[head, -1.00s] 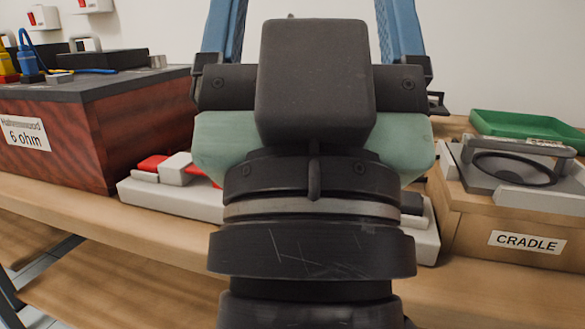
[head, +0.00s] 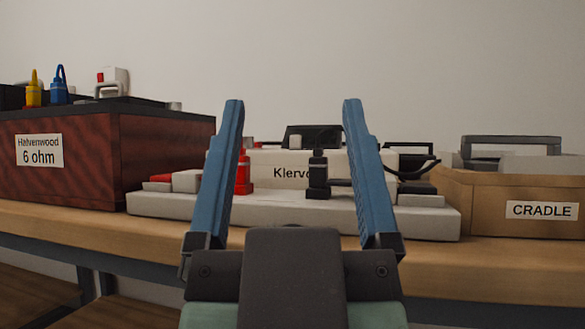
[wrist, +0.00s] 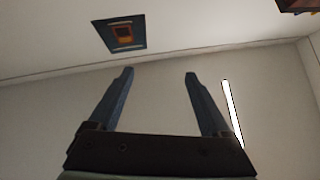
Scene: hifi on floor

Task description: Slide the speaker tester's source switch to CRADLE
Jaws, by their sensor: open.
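The speaker tester, a low white unit (head: 290,210) with a label that reads "Klerv..." in part, sits mid-bench in the head view. A red post and a black post (head: 318,172) stand on it. I cannot make out a source switch; my fingers hide parts of the unit. The wooden box labelled CRADLE (head: 455,200) is at the right. My gripper (head: 293,105) is open and empty, its two blue fingers pointing up in front of the tester.
A dark red wooden box labelled "Halvenwood 6 ohm" (head: 100,165) stands at the left, with yellow and blue plugs on top. The wooden bench (head: 90,228) has a narrow bare front strip. A plain wall is behind.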

